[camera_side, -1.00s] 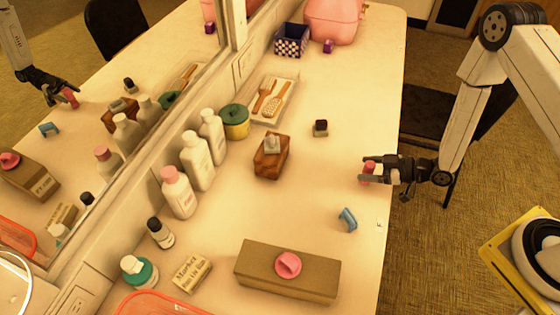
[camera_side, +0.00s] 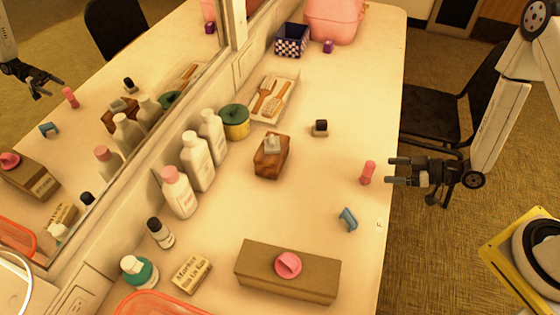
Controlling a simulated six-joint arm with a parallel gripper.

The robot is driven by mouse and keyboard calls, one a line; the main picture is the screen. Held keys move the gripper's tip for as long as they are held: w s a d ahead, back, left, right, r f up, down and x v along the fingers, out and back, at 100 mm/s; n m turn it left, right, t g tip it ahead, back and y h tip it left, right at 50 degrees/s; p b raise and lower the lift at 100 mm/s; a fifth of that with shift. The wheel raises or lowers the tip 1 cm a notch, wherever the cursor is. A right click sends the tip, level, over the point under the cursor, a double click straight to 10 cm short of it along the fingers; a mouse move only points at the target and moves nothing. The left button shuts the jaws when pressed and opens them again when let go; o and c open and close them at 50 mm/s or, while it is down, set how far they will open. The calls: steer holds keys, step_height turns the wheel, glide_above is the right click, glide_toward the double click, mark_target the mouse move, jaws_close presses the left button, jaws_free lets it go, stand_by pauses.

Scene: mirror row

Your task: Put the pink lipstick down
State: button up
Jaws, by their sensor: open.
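The pink lipstick (camera_side: 367,172) stands upright on the white counter near its right edge. My gripper (camera_side: 390,171) is open and empty, just to the right of the lipstick, with a small gap between its fingertips and the lipstick. The fingers point left towards it. The lipstick and my gripper also show as reflections in the mirror at the left.
A small dark-topped block (camera_side: 320,128) and a blue clip-like piece (camera_side: 348,219) lie behind and in front of the lipstick. A brown box (camera_side: 273,156) stands to the left. A long cardboard box (camera_side: 288,280) lies in front. The counter around the lipstick is clear.

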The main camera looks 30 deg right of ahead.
steer(key=shift+s+d+r, duration=0.25)
steer(key=shift+s+d, duration=0.05)
steer(key=shift+s, duration=0.15)
steer(key=shift+w, duration=0.1)
stand_by(0.4)
steer(key=shift+w+d+r+g+h, duration=0.15)
steer(key=shift+w+d+g+h, duration=0.2)
steer(key=shift+h, duration=0.25)
steer(key=w+d+r+m+g+h, duration=0.3)
steer(key=r+h, duration=0.4)
steer(key=s+a+r+m+g+h, duration=0.1)
steer(key=s+a+r+m+g, duration=0.3)
steer(key=s+r, duration=0.4)
step_height(320, 180, up, 2)
steer(key=shift+s+a+m, duration=0.2)
steer(key=shift+a+m, duration=0.45)
steer(key=shift+m, duration=0.05)
steer(key=shift+o, duration=0.5)
